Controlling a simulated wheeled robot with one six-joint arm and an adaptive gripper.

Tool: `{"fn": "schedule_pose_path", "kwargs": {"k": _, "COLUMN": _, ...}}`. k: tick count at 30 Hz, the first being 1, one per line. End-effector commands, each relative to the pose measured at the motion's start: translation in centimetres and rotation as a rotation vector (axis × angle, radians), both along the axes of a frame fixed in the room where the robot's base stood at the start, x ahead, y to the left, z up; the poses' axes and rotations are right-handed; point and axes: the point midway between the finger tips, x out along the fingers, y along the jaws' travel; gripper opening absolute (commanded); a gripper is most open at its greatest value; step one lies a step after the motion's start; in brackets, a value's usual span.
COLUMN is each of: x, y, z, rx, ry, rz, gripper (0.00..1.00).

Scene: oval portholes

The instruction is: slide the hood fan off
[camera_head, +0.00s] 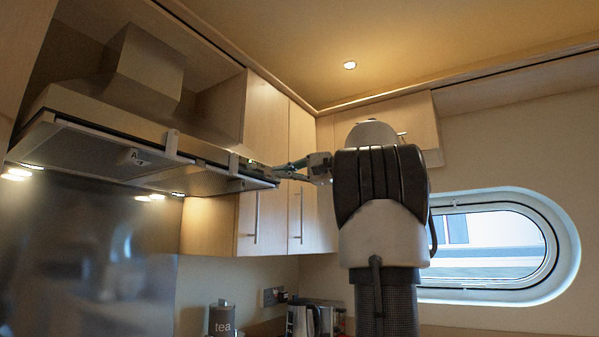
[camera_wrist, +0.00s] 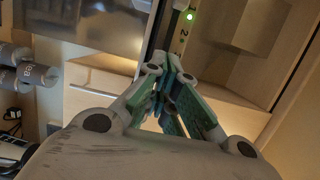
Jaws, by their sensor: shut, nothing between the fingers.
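The cooker hood (camera_head: 100,145) is at the upper left in the head view, with a metal chimney above and filter panels underneath. Its front edge carries a narrow control strip (camera_wrist: 181,42), which shows in the wrist view with a green light (camera_wrist: 190,16) and printed numbers. My gripper (camera_head: 279,171) is at the right end of the hood's front edge. In the wrist view, its fingertips (camera_wrist: 169,66) are together with nothing between them, at the near end of the strip. I cannot tell whether they touch it. The fingers partly hide that end of the strip.
Wall cabinets (camera_head: 265,130) with bar handles are just behind and right of the hood. An oval porthole (camera_head: 495,245) is at the right. The air below the hood is clear.

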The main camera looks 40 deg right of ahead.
Motion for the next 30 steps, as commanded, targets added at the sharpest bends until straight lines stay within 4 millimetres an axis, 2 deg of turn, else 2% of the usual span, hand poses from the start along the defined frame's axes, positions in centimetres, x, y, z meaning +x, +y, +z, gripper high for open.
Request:
{"fn": "schedule_pose_path", "kwargs": {"k": 3, "x": 2.1, "y": 1.5, "z": 0.0, "rx": 0.001, "ry": 0.001, "rz": 0.005, "gripper": 0.00}}
{"fn": "schedule_pose_path", "kwargs": {"k": 10, "x": 0.9, "y": 4.3, "z": 0.0, "rx": 0.000, "ry": -0.001, "rz": 0.000, "gripper": 0.00}}
{"fn": "schedule_pose_path", "kwargs": {"k": 15, "x": 0.6, "y": 5.0, "z": 0.0, "rx": 0.000, "ry": 0.000, "rz": -0.001, "gripper": 0.00}}
{"fn": "schedule_pose_path", "kwargs": {"k": 25, "x": 0.5, "y": 5.1, "z": 0.0, "rx": -0.001, "ry": -0.001, "rz": -0.001, "gripper": 0.00}}
{"fn": "schedule_pose_path", "kwargs": {"k": 30, "x": -0.1, "y": 7.0, "z": 0.1, "rx": -0.002, "ry": -0.001, "rz": 0.000, "gripper": 0.00}}
